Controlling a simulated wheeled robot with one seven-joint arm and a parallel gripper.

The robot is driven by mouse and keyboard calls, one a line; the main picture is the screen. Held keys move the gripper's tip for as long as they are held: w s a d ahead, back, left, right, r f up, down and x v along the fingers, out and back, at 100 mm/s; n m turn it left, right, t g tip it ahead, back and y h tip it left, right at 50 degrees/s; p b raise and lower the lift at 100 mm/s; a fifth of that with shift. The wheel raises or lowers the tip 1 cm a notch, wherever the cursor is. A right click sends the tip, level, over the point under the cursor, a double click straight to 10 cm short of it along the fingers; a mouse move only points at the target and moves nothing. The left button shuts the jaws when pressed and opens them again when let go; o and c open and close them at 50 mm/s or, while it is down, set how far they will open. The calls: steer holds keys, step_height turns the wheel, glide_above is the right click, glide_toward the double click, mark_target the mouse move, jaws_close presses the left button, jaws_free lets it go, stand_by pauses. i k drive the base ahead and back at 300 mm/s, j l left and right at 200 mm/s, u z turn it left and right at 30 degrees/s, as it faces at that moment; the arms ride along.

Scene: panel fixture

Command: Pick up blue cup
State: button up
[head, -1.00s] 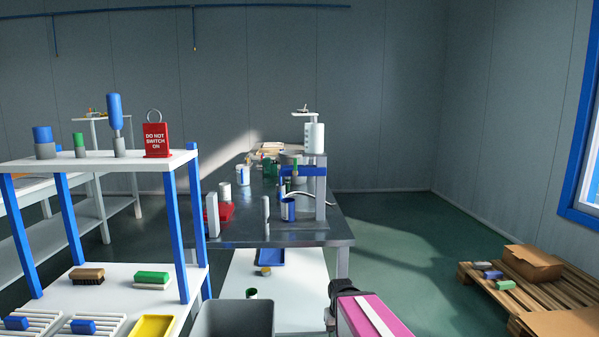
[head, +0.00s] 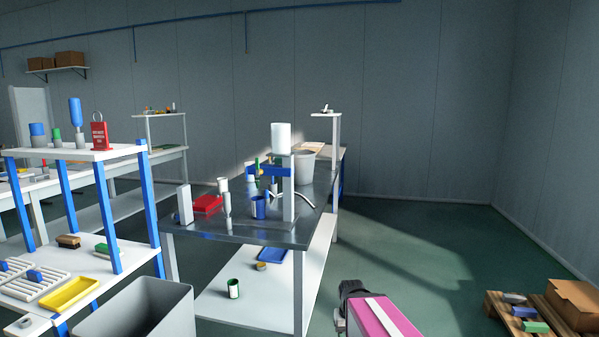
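A blue cup (head: 260,207) stands upright on the metal-topped table (head: 235,235), near its front end. It is beside a blue-and-grey stand (head: 288,190), just left of the stand's grey post. My arm shows at the bottom, with a pink, white-striped link and a dark part at its far end. My gripper (head: 351,288) seems to be at that dark end, well short of the table and the cup. Its fingers cannot be made out.
A grey bin (head: 140,310) stands at the lower left beside a blue-legged shelf (head: 115,205). A red box (head: 208,204) and a white block (head: 185,204) are left of the cup. A pallet (head: 515,312) lies at the lower right.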

mark_target(258, 203)
steer(key=i+l+u, duration=0.1)
steer(key=l, duration=0.2)
steer(key=i+l+u, duration=0.15)
steer(key=l, duration=0.15)
steer(key=l+u, duration=0.1)
steer(key=l, duration=0.25)
steer(key=i+l+u, duration=0.2)
steer(key=i+l, duration=0.2)
steer(key=i, duration=0.15)
